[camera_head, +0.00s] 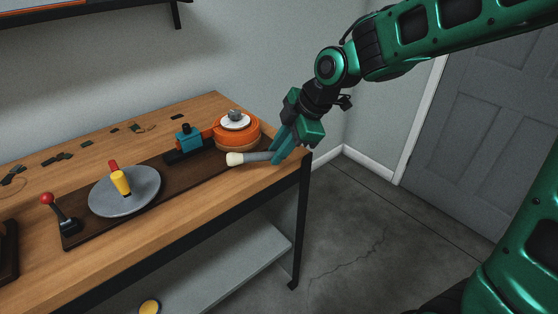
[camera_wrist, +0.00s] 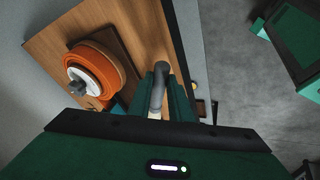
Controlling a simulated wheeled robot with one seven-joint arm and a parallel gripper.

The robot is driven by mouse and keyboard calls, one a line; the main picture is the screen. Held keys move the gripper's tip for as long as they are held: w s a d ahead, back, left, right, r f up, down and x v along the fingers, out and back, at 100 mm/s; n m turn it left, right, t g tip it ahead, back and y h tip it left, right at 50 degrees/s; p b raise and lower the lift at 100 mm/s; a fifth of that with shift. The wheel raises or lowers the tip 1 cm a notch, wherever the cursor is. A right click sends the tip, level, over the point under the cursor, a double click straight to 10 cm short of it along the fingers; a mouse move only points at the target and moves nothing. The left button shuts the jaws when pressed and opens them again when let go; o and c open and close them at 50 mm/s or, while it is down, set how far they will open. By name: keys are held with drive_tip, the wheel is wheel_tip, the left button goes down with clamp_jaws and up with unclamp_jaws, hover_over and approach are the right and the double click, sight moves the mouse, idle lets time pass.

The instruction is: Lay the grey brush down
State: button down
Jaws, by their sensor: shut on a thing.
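The grey brush (camera_head: 257,156) has a grey handle and a cream head. It is held roughly level at the right end of the wooden table (camera_head: 215,101), with the cream head pointing left. My gripper (camera_head: 279,155) is shut on its handle. In the wrist view the grey handle (camera_wrist: 159,80) stands between the fingers of my gripper (camera_wrist: 160,92), and most of the cream end is hidden by the gripper body. I cannot tell whether the brush touches the table.
An orange round drum (camera_head: 238,131) with a white top stands just behind the brush, beside a teal block (camera_head: 188,138). A grey disc (camera_head: 112,197) bears red and yellow pegs. A red-knobbed lever (camera_head: 58,212) is at left. Bare wood lies along the front edge.

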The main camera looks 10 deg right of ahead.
drive_tip(key=shift+w+d+f, duration=0.4)
drive_tip(key=shift+w+f, duration=0.2)
drive_tip(key=shift+w, duration=0.1)
drive_tip(key=shift+f, duration=1.65)
drive_tip(key=shift+f, duration=0.15)
drive_tip(key=c, duration=1.6)
unclamp_jaws()
